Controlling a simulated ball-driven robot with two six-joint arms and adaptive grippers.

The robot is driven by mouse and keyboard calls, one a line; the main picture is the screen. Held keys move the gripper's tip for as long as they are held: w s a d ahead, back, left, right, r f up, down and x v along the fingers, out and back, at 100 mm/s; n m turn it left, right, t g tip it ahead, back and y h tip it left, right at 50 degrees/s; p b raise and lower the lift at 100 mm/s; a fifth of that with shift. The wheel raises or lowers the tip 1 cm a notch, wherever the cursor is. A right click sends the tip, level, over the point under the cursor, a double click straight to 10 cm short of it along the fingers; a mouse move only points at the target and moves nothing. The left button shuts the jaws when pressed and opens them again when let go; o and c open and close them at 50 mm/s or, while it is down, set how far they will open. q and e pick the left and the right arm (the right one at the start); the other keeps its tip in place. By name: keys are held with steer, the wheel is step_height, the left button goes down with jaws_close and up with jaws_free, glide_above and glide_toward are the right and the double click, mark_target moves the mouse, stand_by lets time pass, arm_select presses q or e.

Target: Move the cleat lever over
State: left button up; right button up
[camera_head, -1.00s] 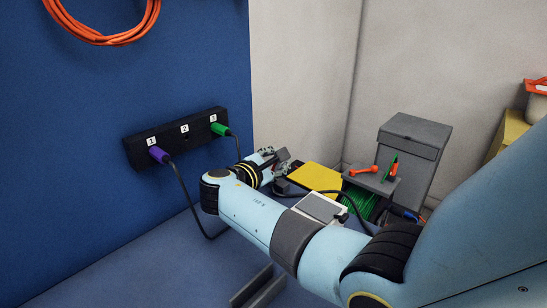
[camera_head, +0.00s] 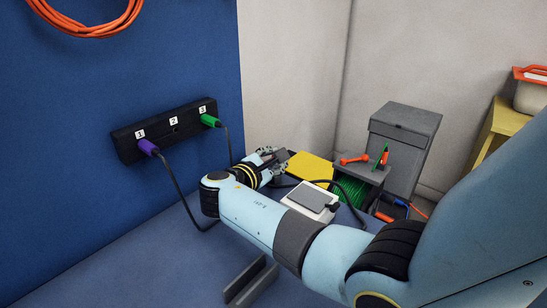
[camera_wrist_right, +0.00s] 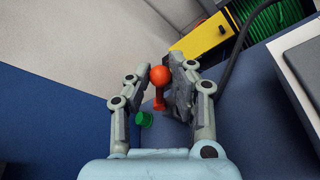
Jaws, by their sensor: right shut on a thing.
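My right gripper (camera_head: 272,157) reaches out in front of the blue wall, near the corner, in the head view. In the right wrist view its fingers (camera_wrist_right: 168,85) are closed around an orange lever (camera_wrist_right: 160,77) with a round ball end and a short stem. The lever's base is partly hidden by the fingers. A small green cylinder (camera_wrist_right: 144,119) shows just below the stem, between the fingers. In the head view the held lever is hidden by the gripper. My left gripper is not in view.
A black socket strip (camera_head: 173,128) with purple and green plugs is on the wall. Right of the gripper are a yellow box (camera_head: 310,167), a white device (camera_head: 306,198), a grey bin (camera_head: 407,143) and an orange handle (camera_head: 354,160). Cables run nearby.

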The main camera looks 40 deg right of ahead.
steer(key=shift+s+f, duration=0.55)
steer(key=shift+f, duration=0.3)
steer(key=shift+s+f+b, duration=0.35)
steer(key=shift+f+b, duration=0.35)
steer(key=shift+f, duration=0.1)
steer(key=o, duration=0.9)
steer(key=shift+o, duration=0.2)
steer(key=shift+r, duration=0.1)
